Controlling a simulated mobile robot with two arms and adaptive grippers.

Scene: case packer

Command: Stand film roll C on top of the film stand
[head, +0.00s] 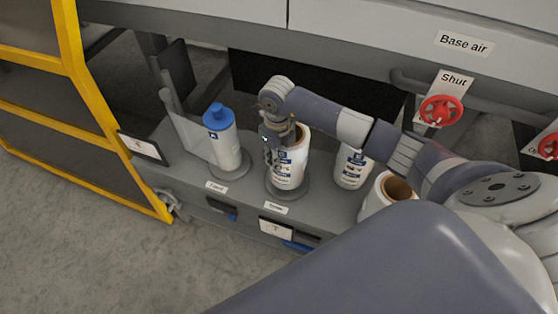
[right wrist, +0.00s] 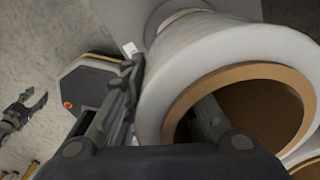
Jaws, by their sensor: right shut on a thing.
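A white film roll (head: 291,168) with a blue-and-dark label and brown core is upright at a round grey stand (head: 298,192) on the grey ledge. I cannot read its letter or tell whether its base touches the stand. My right gripper (head: 276,137) is shut on the upper left wall of this roll. In the right wrist view, one finger of my right gripper (right wrist: 165,110) is inside the brown core (right wrist: 262,105) and the other is outside. My left gripper (right wrist: 27,108) shows small at the left edge there, apart and empty, with its fingers spread.
Two more film rolls stand to the right, one behind my right arm (head: 352,168) and one nearer (head: 377,192). A white bottle with a blue cap (head: 222,138) stands at left. Red valve handwheels (head: 441,111) and a yellow frame (head: 75,80) flank the ledge.

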